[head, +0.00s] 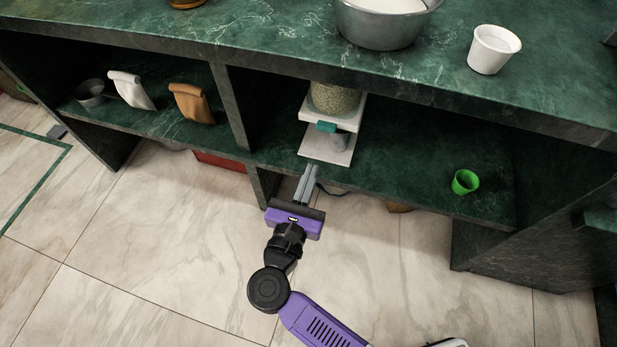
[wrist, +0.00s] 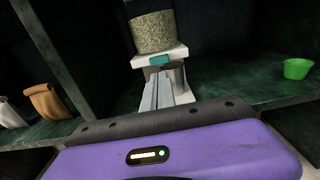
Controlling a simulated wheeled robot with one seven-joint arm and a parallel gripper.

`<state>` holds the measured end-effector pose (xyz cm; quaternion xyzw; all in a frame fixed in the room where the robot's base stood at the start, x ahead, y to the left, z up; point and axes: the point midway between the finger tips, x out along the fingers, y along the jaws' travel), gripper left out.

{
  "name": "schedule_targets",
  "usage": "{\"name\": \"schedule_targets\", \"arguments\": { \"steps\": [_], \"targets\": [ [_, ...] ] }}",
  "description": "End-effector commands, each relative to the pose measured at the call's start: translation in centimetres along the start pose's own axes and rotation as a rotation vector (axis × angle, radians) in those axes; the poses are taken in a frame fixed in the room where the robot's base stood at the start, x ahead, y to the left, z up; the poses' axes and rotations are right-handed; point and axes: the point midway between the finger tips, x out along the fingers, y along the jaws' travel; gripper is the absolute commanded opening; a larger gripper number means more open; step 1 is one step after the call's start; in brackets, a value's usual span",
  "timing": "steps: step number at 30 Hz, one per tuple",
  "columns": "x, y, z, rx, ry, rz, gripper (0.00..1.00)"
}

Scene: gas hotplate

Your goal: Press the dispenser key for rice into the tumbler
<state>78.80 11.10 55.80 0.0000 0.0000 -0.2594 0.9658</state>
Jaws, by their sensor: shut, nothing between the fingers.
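The dispenser stands on the shelf under the counter, with a clear hopper of pale grain (head: 334,98) on a white body (head: 347,117). Its teal key (head: 326,127) is on the front, and it also shows in the wrist view (wrist: 159,60). A grey tumbler (head: 339,143) stands under the spout on the white base, beside and below the key. In the wrist view the tumbler (wrist: 178,74) is partly hidden behind my fingers. My gripper (head: 309,170) is shut and empty, in front of the dispenser's base. Its fingers (wrist: 160,79) point at the dispenser, below the key and apart from it.
A green cup (head: 465,182) sits on the shelf to the right. A shelf divider (head: 238,120) stands left of the dispenser. Brown (head: 192,103) and white (head: 131,90) bags stand beyond it. The countertop above carries a metal bowl (head: 384,28) and white cup (head: 493,50).

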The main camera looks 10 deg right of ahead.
Motion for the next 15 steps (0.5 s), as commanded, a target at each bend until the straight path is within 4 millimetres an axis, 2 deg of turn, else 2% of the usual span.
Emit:
{"name": "schedule_targets", "arguments": {
  "steps": [1,9,15],
  "targets": [
    [1.1,-0.1,-0.2,0.001,-0.001,-0.003,0.00],
    [6.3,0.0,-0.2,0.002,-0.001,-0.001,0.00],
    [9.1,0.0,-0.1,0.001,-0.001,0.000,0.00]
  ]
}}
